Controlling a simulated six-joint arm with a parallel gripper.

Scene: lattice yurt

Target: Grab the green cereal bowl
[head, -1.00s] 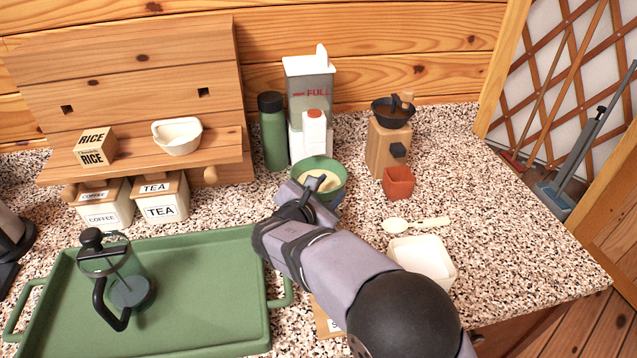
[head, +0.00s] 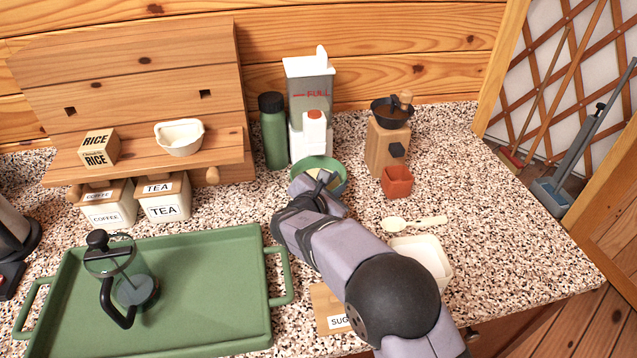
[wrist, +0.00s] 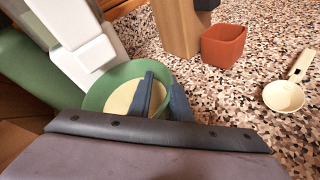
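The green cereal bowl (head: 338,169) stands on the speckled counter in front of the white jug, with a cream-coloured inside or content. In the head view my gripper (head: 322,180) reaches over its near side and hides part of it. In the wrist view the bowl (wrist: 97,97) sits just beyond my gripper (wrist: 163,98). One dark finger is over the bowl's inside, the other near its right rim. A gap shows between the fingers, so my gripper looks open. Whether either finger touches the rim cannot be told.
Close behind the bowl stand a white jug (head: 311,138) and a green bottle (head: 273,135). A terracotta pot (head: 397,181) and wooden grinder (head: 388,148) are to the right. A spoon (head: 414,223) and white dish (head: 427,259) lie nearer. A green tray (head: 205,290) fills the left front.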

